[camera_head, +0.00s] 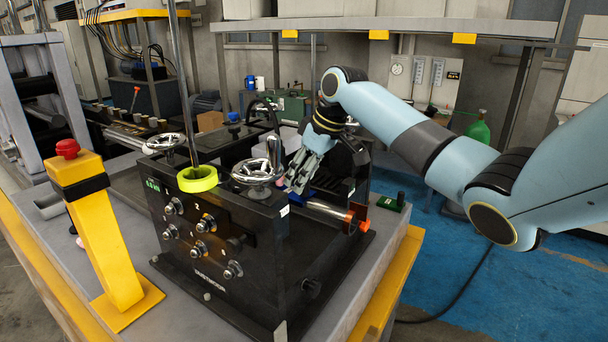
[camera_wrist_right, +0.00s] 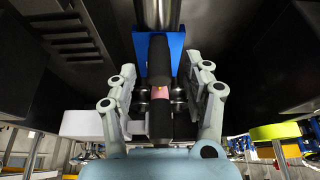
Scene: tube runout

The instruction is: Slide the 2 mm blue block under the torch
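A blue block (camera_wrist_right: 177,47) shows in the right wrist view, just past my fingertips, below the end of a silver tube. Dark parts in front hide its middle. In the head view a blue piece (camera_head: 318,204), which looks like the same block, lies beside the silver tube at the black machine. My right gripper (camera_head: 297,185) reaches down there from the right. In the wrist view its two fingers (camera_wrist_right: 165,72) are apart, with a dark rod and a pinkish piece visible between them. I cannot tell whether they touch anything. I cannot make out the torch for sure. My left gripper is not in view.
The black machine (camera_head: 215,285) with handwheels and knobs stands on the grey bench. An orange-ended silver tube (camera_head: 328,211) sticks out at its right. A yellow post with a red button (camera_head: 100,230) stands at left. A lime ring (camera_head: 197,180) sits on the machine.

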